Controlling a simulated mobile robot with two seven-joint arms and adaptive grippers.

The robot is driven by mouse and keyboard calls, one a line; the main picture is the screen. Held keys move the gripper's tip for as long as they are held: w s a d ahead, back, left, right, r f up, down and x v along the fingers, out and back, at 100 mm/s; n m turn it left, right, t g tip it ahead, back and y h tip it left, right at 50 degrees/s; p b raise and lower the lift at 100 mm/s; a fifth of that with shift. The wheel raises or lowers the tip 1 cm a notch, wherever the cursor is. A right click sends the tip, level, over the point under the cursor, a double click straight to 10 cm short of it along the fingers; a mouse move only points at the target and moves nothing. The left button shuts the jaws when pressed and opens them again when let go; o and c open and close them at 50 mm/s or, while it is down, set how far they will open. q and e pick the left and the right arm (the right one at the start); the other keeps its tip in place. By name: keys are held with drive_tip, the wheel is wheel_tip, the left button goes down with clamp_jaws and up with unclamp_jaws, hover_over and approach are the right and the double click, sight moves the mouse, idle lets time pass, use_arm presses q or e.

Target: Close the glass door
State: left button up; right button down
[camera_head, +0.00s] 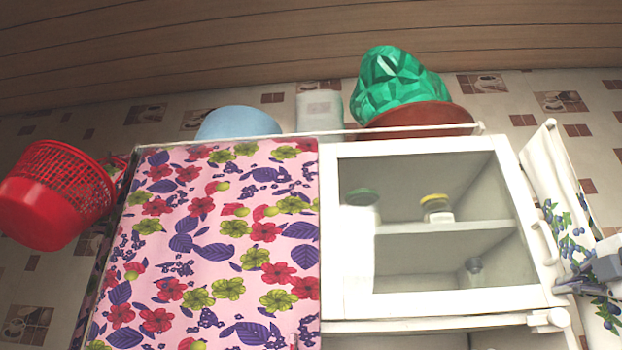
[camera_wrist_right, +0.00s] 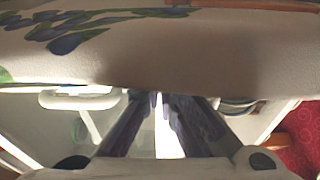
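The glass door (camera_head: 331,235) is a white frame with a clear pane, on the front of a white cabinet. Its pale bar handle (camera_head: 543,243) is on the right side of the frame. The door looks close to the cabinet front; I cannot tell whether a small gap remains. My right gripper (camera_head: 566,285) is at the right edge of the head view, just right of the door's lower right corner. In the right wrist view its dark fingers (camera_wrist_right: 160,98) come nearly together, with nothing visible held. Contact with the door is unclear. My left gripper is out of view.
A floral cloth (camera_head: 215,240) covers the left side. A red basket (camera_head: 45,205) stands far left.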

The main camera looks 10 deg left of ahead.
idle(0.6)
drive_tip(key=v, duration=1.2)
